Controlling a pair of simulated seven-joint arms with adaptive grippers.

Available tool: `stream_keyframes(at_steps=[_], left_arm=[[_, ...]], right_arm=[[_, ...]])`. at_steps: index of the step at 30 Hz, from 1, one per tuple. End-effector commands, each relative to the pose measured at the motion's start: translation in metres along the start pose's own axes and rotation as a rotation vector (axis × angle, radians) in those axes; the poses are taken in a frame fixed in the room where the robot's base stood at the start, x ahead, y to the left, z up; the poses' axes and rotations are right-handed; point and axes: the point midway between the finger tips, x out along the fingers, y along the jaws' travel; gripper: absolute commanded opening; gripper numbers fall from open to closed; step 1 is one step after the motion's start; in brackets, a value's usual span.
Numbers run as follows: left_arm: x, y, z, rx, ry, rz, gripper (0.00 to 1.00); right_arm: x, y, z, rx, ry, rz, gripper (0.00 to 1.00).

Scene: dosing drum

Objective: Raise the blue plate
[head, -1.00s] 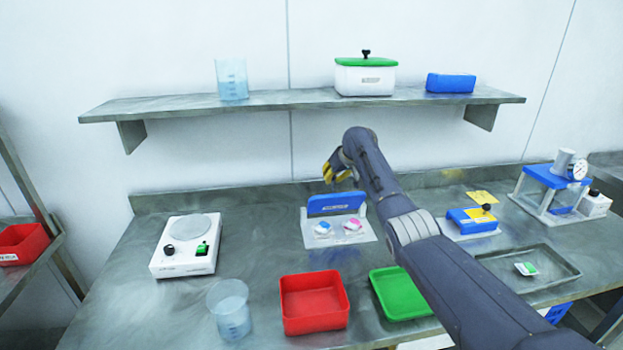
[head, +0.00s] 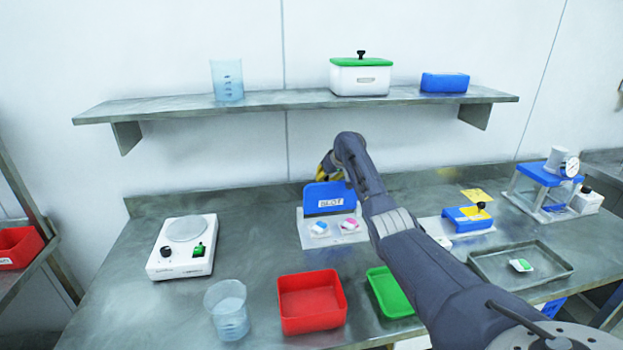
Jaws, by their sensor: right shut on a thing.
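The blue plate (head: 322,199), with a white label, stands nearly upright at the back of a pale base (head: 308,240) on the bench. Two small packets, one blue and white (head: 319,229) and one pink and white (head: 349,226), lie on the base in front of it. My right gripper (head: 326,172), with yellow on its fingers, is at the plate's top edge, shut on the plate. Its fingertips are partly hidden behind the plate and my wrist. My left gripper is not in view.
A scale (head: 181,250) stands at left. A beaker (head: 228,312), red tray (head: 311,303) and green tray (head: 388,292) are in front. A blue device (head: 468,217) and grey tray (head: 500,266) are at right. A shelf (head: 290,101) hangs above.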

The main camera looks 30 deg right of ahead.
Motion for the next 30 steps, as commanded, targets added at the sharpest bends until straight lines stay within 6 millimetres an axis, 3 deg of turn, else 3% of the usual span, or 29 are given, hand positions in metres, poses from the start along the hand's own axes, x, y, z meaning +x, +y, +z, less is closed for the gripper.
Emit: stream_keyframes(at_steps=[14,15,22,30], left_arm=[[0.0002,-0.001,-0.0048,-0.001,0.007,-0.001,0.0],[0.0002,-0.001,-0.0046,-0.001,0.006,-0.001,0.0],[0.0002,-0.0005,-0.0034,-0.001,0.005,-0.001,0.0],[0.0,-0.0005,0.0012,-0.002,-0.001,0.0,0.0]], right_arm=[[-0.0068,0.0072,-0.0063,0.008,0.02,0.005,0.0],[-0.0069,0.0072,-0.0065,0.008,0.02,0.005,0.2],[-0.0044,0.0063,-0.0032,0.007,0.012,0.004,0.47],[-0.0031,0.0059,-0.0011,0.006,0.007,0.004,0.5]])
